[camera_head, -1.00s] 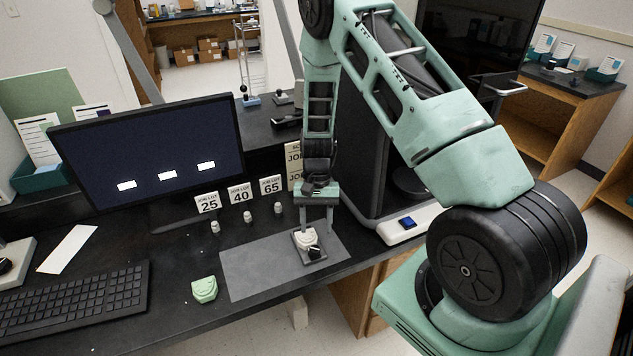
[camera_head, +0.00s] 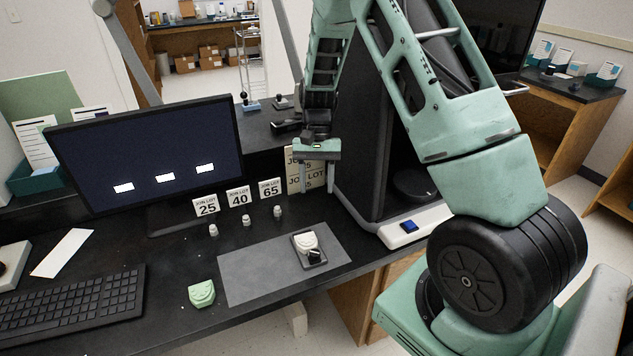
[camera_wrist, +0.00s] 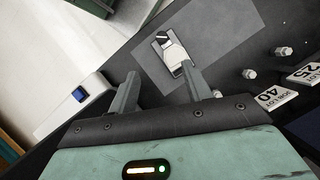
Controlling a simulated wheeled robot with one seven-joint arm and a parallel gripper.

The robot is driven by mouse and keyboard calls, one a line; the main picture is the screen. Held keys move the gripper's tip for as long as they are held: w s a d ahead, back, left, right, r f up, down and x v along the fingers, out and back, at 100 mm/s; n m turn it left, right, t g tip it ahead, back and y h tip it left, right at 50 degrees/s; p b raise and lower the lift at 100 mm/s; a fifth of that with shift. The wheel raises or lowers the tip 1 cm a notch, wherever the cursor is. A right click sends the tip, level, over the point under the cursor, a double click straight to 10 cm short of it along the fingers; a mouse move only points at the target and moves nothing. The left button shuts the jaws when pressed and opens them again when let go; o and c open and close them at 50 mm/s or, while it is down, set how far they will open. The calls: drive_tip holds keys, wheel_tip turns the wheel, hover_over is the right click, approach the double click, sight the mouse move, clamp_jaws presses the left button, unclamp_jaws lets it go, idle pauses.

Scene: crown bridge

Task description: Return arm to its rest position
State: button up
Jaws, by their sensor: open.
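My gripper (camera_head: 317,178) is open and empty, raised above the back of the desk in front of the lot cards. In the wrist view its two fingers (camera_wrist: 160,90) stand apart with nothing between them. A pale dental cast on a dark base (camera_head: 308,246) sits on the grey mat (camera_head: 250,272), below and in front of the gripper. In the wrist view the cast (camera_wrist: 168,52) lies beyond the fingertips, clear of them.
Cards marked 25, 40 and 65 (camera_head: 238,197) stand behind small white pieces (camera_head: 246,220). A monitor (camera_head: 150,150) and keyboard (camera_head: 75,305) are at left. A green cast (camera_head: 201,293) lies left of the mat. A dark machine with a blue button (camera_head: 408,226) stands at right.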

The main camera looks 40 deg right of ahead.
idle(0.3)
drive_tip(key=s+a+r+n, duration=0.3)
drive_tip(key=a, duration=0.4)
drive_tip(key=s+a+r+n+t+h, duration=0.1)
drive_tip(key=s+a+r+n, duration=0.15)
drive_tip(key=a, duration=0.45)
drive_tip(key=s+a+r+n, duration=0.3)
drive_tip(key=a+r, duration=0.1)
drive_tip(key=a, duration=0.3)
drive_tip(key=s+a+r+n+t, duration=0.1)
drive_tip(key=s+a+n, duration=0.2)
drive_tip(key=s, duration=0.5)
drive_tip(key=s+a+r+n+t+h, duration=0.1)
drive_tip(key=s+a+n, duration=0.3)
drive_tip(key=s, duration=0.4)
drive_tip(key=shift+r, duration=0.75)
